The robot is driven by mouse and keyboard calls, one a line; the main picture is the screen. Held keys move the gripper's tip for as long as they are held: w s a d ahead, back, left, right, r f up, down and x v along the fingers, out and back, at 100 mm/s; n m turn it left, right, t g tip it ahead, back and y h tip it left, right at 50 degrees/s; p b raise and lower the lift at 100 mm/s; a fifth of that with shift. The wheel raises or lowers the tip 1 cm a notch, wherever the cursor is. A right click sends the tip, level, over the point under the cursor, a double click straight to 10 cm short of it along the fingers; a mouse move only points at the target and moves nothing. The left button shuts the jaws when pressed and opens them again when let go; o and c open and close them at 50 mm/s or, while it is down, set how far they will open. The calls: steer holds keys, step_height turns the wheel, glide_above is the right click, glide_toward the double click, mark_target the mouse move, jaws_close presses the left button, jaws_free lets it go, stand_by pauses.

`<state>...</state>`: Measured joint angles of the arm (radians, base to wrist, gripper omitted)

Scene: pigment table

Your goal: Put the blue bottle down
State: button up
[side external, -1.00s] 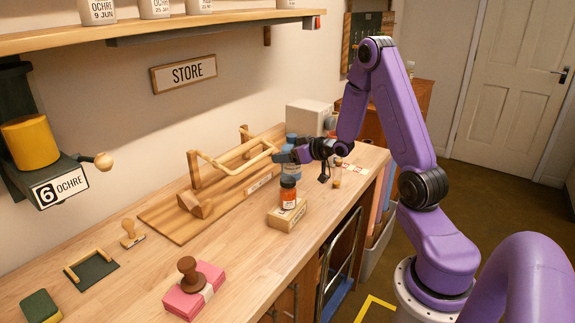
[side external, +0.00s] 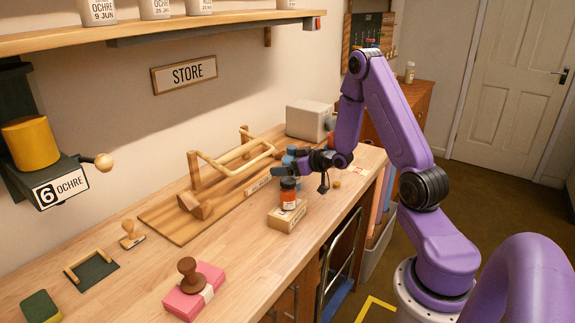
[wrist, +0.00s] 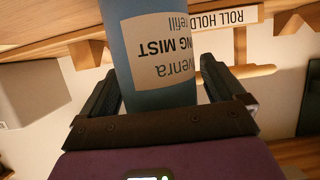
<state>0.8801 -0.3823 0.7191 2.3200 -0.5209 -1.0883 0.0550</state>
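The blue bottle (side external: 289,158) is at the right part of the bench, behind the orange jar. It stands about upright, and its lower part is hidden, so I cannot tell whether its base touches the bench. In the wrist view the bottle (wrist: 150,95) with its cream label fills the space between my two dark fingers. My gripper (side external: 298,160) comes from the right at the bottle's side. Its fingers (wrist: 160,85) lie along both sides of the bottle and look shut on it.
An orange jar (side external: 288,196) on a wooden block (side external: 287,217) stands just in front. A wooden roll holder (side external: 215,185) lies to the left and a pale box (side external: 308,120) stands behind. A small yellow-topped thing (side external: 336,184) is right of my gripper. The front-left bench has free room.

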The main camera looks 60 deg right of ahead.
steer(key=shift+s+r, duration=0.1)
steer(key=shift+r, duration=0.15)
steer(key=v, duration=0.7)
steer(key=shift+s, duration=0.15)
